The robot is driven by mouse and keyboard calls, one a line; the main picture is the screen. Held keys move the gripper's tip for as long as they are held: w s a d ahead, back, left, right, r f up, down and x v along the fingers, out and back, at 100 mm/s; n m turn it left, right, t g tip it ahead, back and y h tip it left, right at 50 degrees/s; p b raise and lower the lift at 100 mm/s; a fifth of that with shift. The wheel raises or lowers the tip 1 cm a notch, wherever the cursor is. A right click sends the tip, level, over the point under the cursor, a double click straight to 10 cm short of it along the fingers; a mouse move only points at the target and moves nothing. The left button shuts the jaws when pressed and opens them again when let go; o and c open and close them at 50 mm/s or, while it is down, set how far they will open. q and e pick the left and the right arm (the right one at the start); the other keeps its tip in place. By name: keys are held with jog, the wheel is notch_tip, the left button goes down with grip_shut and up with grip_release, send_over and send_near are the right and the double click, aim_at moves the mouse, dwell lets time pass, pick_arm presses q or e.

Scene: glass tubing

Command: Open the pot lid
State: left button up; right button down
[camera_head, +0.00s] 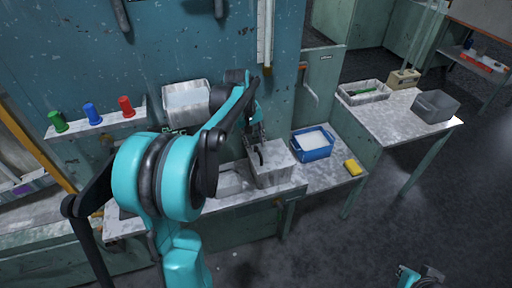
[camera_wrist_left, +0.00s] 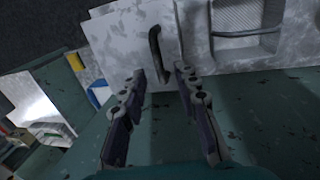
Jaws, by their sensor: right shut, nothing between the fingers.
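The pot is a grey, speckled square box (camera_head: 272,177) on the bench in the head view. Its flat lid (camera_head: 277,157) carries a black bar handle (camera_head: 261,155). In the left wrist view the lid (camera_wrist_left: 115,45) fills the upper left, with the curved black handle (camera_wrist_left: 155,45) on it. My left gripper (camera_head: 254,138) is above the pot, its arm partly hiding it. In the left wrist view its fingers (camera_wrist_left: 160,74) are apart, and the handle's end shows between the tips. Contact cannot be told. Part of my right gripper (camera_head: 420,275) shows at the bottom right, away from the bench.
A blue bin (camera_head: 313,144) and a yellow sponge-like block (camera_head: 352,167) are right of the pot. A white container (camera_head: 186,103) is behind my left arm. Green, blue and red items stand on a shelf (camera_head: 97,124). A grey bin (camera_head: 435,106) sits on the right table.

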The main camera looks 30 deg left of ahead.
pick_arm(q)
jog(key=shift+w+d+f, duration=0.15)
jog(key=shift+f, duration=0.7)
grip_shut()
jog(key=shift+r, duration=0.1)
